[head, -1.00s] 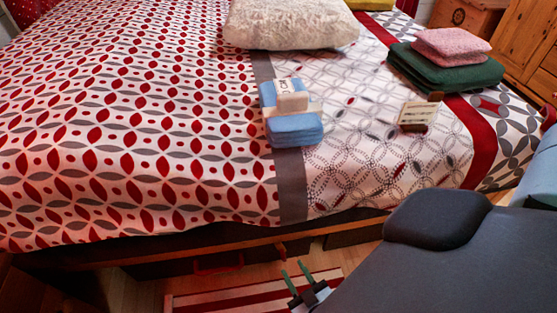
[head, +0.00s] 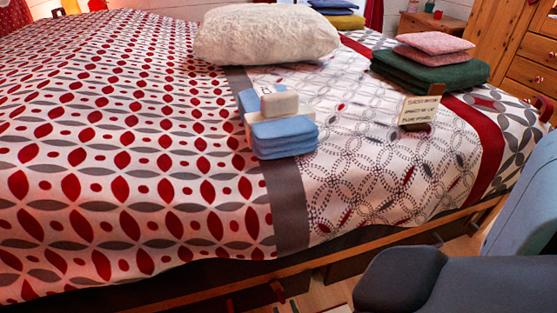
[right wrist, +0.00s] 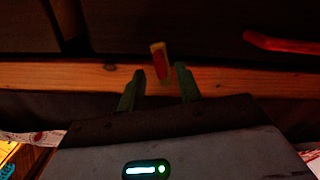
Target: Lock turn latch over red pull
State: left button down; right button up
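The turn latch (right wrist: 160,62) is a small block with a red face and yellowish edges in the right wrist view. It sits across the wooden rail's edge and a dark drawer front, slightly tilted. A small brownish-red piece under the bed edge in the head view (head: 277,290) looks like the same latch. The red pull (right wrist: 278,43) is a bar on the dark front, to the right of the latch and apart from it. My right gripper (right wrist: 159,87) is open, its two green fingers pointing at the rail on either side of the latch, with nothing held. My left gripper is not in view.
The wooden bed rail (head: 330,258) runs above the dark drawer fronts. On the bed lie a cream pillow (head: 265,33), blue folded cloths (head: 284,138) with a pale block, a small sign (head: 418,111) and a green folded blanket (head: 430,70).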

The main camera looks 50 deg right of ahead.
aim_at(278, 294)
jog(key=shift+b+x, duration=0.5)
jog(key=shift+x, duration=2.65)
grip_shut()
jog(key=shift+w+a+f+m+b, duration=0.25)
jog(key=shift+m+b, duration=0.2)
jog(key=shift+m, duration=0.25)
jog(key=shift+w+a+r+m+b, duration=0.1)
jog(key=shift+a+m+b, duration=0.3)
jog(key=shift+m, duration=0.6)
grip_release()
